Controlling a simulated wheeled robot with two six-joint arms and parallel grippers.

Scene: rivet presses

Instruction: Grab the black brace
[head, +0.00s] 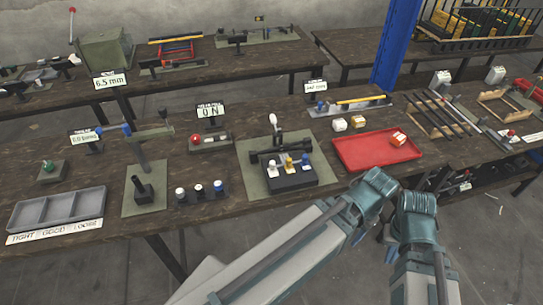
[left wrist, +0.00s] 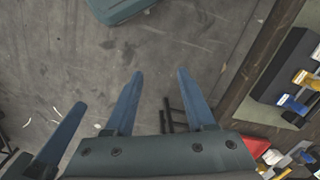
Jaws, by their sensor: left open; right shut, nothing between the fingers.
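A black brace-like piece with a bar (head: 268,155) stands on the green mat behind a black block. I cannot tell for sure that it is the brace meant.
The black block (head: 291,180) holds white, yellow and blue knobs; it also shows in the left wrist view (left wrist: 285,65). A red tray (head: 375,152) with a small block lies to the right. A grey compartment tray (head: 58,211) and a black post (head: 141,188) stand left.

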